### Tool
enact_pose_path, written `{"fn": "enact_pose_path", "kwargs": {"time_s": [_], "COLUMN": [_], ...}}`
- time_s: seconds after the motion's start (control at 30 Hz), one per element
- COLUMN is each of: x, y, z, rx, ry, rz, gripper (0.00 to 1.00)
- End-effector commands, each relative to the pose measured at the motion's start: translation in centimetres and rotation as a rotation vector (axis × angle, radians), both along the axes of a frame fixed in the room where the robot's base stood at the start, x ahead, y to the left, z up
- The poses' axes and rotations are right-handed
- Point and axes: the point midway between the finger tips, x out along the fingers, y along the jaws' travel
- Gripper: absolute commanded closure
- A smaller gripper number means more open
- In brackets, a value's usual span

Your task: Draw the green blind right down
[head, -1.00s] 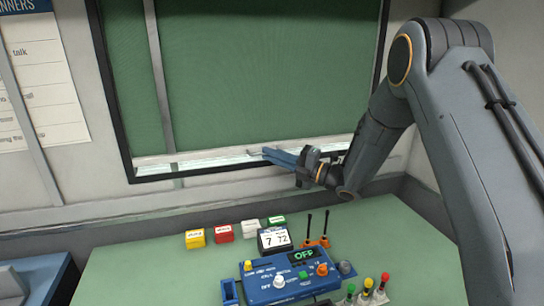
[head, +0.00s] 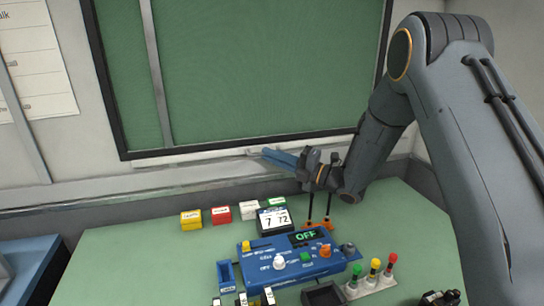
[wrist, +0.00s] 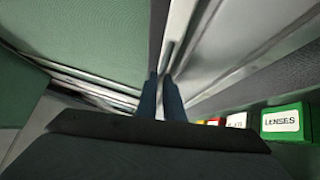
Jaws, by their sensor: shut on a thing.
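The green blind (head: 262,75) covers the whole window pane in the head view. Its pale bottom bar (head: 200,163) lies along the dark lower edge of the window frame, and no bright gap shows under the cloth. My gripper (head: 266,154) is at the middle of this bar, shut on the blind's small pull (head: 251,151). The pull is mostly hidden by the fingers. In the wrist view the blue fingers (wrist: 160,88) are close together on a thin grey piece, with the green cloth (wrist: 85,40) to the left.
Below is a green desk (head: 130,270) with a blue control box (head: 290,258), a small display (head: 274,219), several small coloured boxes (head: 221,214) and upright coloured knobs (head: 374,270). Two thin black levers (head: 328,203) stand close under my gripper. A green LENSES box (wrist: 282,121) shows in the wrist view.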

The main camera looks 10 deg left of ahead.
Motion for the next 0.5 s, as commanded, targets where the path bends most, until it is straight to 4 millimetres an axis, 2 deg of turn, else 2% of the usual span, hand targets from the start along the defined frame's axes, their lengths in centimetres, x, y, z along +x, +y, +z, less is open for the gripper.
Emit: {"fn": "enact_pose_path", "kwargs": {"time_s": [0.03,0.07,0.1,0.17,0.5], "x": [-0.14,-0.14,-0.15,-0.14,-0.07], "y": [-0.05,-0.05,-0.05,-0.05,-0.03], "z": [-0.67,-0.7,-0.72,-0.68,-0.11], "rx": [-0.008,-0.008,-0.008,-0.008,-0.004], "ry": [0.011,0.012,0.013,0.011,0.006], "rz": [-0.001,-0.002,-0.001,0.0,0.0], "gripper": [1.0,0.88,0.81,0.74,0.74]}}
